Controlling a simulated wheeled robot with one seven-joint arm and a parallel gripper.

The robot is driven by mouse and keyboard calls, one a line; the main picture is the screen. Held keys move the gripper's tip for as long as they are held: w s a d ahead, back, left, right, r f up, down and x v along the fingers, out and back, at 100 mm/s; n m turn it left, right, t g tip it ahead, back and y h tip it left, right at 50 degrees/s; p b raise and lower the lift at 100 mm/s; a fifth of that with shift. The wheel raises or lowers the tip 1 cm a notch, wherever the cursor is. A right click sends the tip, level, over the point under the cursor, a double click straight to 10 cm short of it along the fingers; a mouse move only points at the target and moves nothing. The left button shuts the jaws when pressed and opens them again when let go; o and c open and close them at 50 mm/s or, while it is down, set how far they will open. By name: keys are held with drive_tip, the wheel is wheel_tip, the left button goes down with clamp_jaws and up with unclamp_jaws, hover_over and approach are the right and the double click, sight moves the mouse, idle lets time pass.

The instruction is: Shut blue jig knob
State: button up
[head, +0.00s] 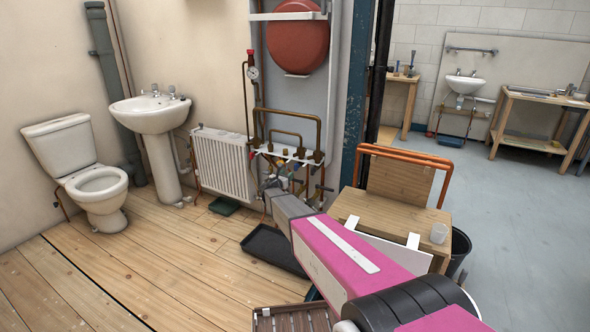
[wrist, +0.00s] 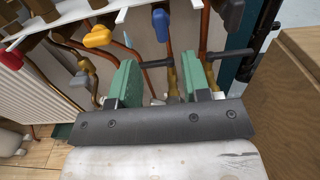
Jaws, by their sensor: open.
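Copper and dark pipework shows behind the gap. In the head view my arm reaches to the pipe rig (head: 290,155), and my gripper hides part of it.
A white radiator (head: 222,165) stands left of the rig. A wooden bench (head: 392,215) is close on the right. A black tray (head: 272,250) lies on the floor below.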

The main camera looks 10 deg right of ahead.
sight(295, 167)
drive_tip(key=x, duration=0.9)
drive_tip(key=shift+w+d, duration=0.1)
drive_tip(key=shift+w, duration=0.05)
drive_tip(key=shift+c, duration=0.3)
drive_tip(key=c, duration=0.7)
